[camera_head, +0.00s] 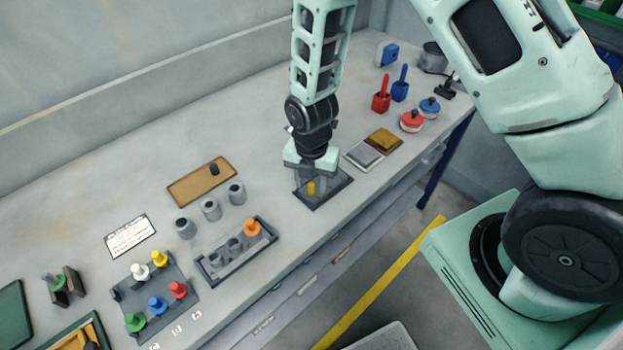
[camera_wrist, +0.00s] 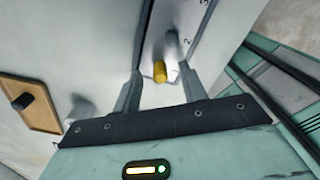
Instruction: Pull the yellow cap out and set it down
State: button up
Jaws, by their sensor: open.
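A small yellow cap (camera_head: 311,188) stands upright at a dark-edged plate (camera_head: 327,197), below my gripper (camera_head: 315,186). My gripper points down and is open, with its fingers on either side of the cap. How deep the cap sits in the plate is hidden. In the wrist view, a yellow cylinder (camera_wrist: 160,72) shows between the spread fingers of my gripper (camera_wrist: 160,84), with a gap on each side. Another yellow knobbed piece (camera_head: 159,258) stands on a grey rack (camera_head: 190,297) at the lower left, with white, blue, red and green ones.
A long tray (camera_head: 212,275) with grey pegs and an orange piece (camera_head: 253,228) lies left of my gripper. Grey cups (camera_head: 210,209) and a brown board (camera_head: 185,192) stand behind it. Two square pads (camera_head: 384,139) and red and blue items lie right. Bare tabletop lies toward the wall.

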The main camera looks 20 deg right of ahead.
aim_at(312, 185)
jog(key=shift+f, duration=0.2)
grip_shut()
jog(key=c, duration=0.6)
grip_release()
jog(key=shift+c, duration=0.2)
grip_shut()
jog(key=shift+r, duration=0.1)
jog(key=shift+r, duration=0.1)
jog(key=shift+r+p, duration=1.6)
jog(key=shift+r, duration=0.35)
